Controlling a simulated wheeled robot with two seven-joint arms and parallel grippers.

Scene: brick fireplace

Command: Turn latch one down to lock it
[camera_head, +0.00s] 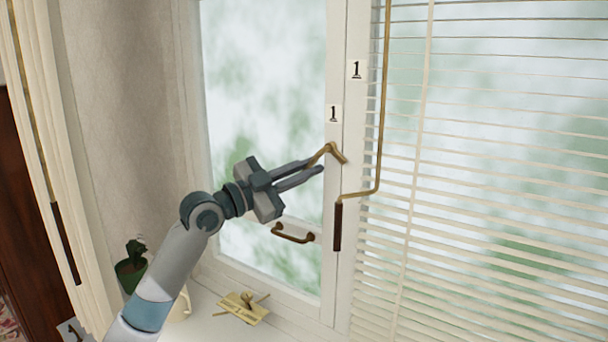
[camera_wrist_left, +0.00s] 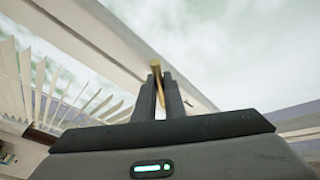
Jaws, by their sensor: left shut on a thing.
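Latch one (camera_head: 332,150) is a brass latch on the window frame's upright, just below a "1" label (camera_head: 333,114). Its lever slants down and left from the pivot, toward my left gripper. My left gripper (camera_head: 318,167) reaches in from the lower left and is shut on the lever's end. The fingers hide part of the lever. My right gripper is in neither view.
A bent brass rod with a dark grip (camera_head: 338,226) hangs right of the latch before the blinds (camera_head: 480,200). A brass pull handle (camera_head: 292,234) sits below my gripper.

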